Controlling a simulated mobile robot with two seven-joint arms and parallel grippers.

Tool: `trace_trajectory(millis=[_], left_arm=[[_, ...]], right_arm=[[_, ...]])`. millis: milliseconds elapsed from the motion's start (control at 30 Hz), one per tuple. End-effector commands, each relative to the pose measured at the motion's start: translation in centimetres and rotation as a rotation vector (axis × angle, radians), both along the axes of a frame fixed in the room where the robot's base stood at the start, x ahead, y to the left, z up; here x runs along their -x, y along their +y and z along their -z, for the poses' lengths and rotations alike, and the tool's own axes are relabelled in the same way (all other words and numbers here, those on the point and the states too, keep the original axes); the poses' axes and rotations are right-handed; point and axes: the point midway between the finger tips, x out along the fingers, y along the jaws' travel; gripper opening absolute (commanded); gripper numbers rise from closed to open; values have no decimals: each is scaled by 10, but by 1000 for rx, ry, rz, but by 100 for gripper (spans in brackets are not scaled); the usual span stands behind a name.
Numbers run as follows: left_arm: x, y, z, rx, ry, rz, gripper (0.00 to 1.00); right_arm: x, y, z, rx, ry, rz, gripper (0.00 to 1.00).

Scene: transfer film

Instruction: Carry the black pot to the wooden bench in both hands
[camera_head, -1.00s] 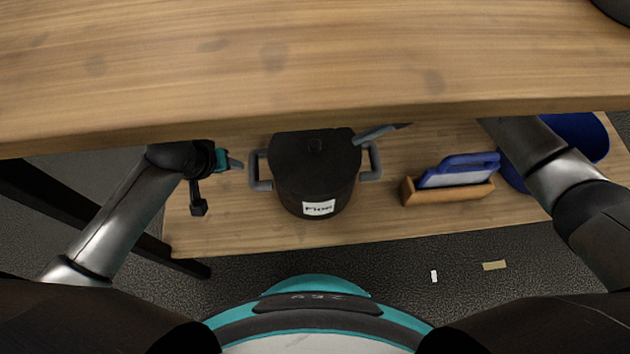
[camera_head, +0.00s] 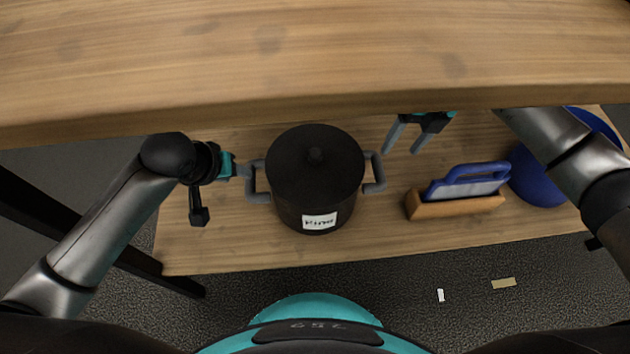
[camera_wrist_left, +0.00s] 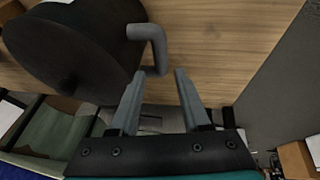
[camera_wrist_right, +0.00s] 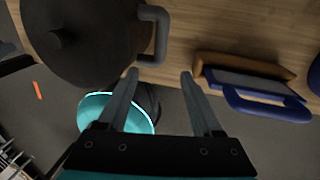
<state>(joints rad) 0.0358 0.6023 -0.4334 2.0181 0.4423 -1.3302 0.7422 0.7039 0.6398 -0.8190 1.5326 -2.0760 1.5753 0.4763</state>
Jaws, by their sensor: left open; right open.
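The black pot (camera_head: 310,190) stands upright with its lid on, on the lower wooden shelf, a white label on its front and a grey handle on each side. My left gripper (camera_head: 241,171) is open beside the left handle (camera_head: 257,183). In the left wrist view the handle (camera_wrist_left: 150,45) lies just beyond the open fingertips (camera_wrist_left: 160,75). My right gripper (camera_head: 402,146) is open and empty, to the right of the right handle (camera_head: 375,172).
A wooden holder (camera_head: 455,206) with a blue-handled board (camera_head: 467,181) stands right of the pot. A blue bowl-like object (camera_head: 540,180) is farther right. The upper wooden top (camera_head: 300,60) overhangs the shelf. Small scraps lie on the dark floor.

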Motion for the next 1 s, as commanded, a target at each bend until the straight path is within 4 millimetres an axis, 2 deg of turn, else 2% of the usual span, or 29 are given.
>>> trace_trajectory(millis=[100,500,800,1000], left_arm=[[-7,-3,17,1,3,-2,47],[-29,-10,68,0,3,-1,47],[-44,-14,100,-1,0,-1,47],[-50,-16,114,0,0,0,47]], right_arm=[[1,4,19,-1,4,-1,67],[3,14,74,-2,3,0,67],[3,20,109,-1,2,0,67],[3,23,123,-2,1,0,67]])
